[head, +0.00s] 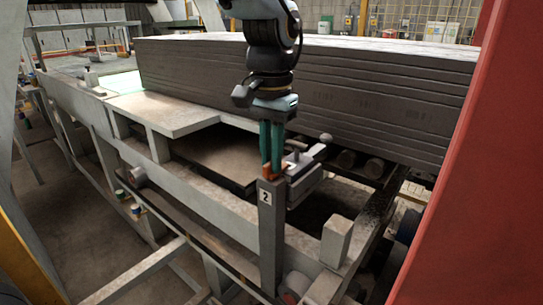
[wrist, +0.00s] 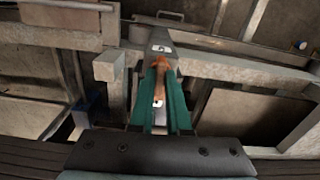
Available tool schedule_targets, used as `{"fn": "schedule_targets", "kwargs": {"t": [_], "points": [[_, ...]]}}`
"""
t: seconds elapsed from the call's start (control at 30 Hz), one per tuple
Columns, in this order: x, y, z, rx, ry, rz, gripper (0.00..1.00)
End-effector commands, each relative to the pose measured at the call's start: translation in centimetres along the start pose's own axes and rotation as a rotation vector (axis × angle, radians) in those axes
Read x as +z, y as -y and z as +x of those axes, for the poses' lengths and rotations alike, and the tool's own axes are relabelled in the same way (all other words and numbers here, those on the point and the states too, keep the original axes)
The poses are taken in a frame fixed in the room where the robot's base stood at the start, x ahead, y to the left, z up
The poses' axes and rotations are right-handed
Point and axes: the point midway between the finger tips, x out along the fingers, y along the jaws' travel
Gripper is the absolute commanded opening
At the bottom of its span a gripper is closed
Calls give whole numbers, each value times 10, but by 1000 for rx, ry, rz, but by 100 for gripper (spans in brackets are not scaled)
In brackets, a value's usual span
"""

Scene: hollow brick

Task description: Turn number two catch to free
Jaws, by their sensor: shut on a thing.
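The number two catch is an orange lever at the top of a grey post (head: 271,235) that carries a white label with a 2. My gripper (head: 273,165), with long teal fingers, points down at the post top in the head view. In the wrist view, my gripper (wrist: 160,95) is shut on the orange catch (wrist: 160,78), with one teal finger on each side of it. The catch (head: 270,171) shows only in part between the fingertips in the head view. I cannot tell its exact turn angle.
A large stack of dark grey slabs (head: 330,95) stands behind my gripper. A metal clamp with a round knob (head: 326,138) is just right of the fingers. Pale frame rails (head: 210,190) run to the left, and a red panel (head: 455,180) closes off the right.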

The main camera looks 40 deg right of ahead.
Motion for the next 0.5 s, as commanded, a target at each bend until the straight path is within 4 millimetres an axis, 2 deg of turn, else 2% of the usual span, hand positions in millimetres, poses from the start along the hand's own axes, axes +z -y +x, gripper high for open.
{"fn": "schedule_targets", "kwargs": {"t": [0.5], "points": [[0,0,-1,0,0,-420,0]]}}
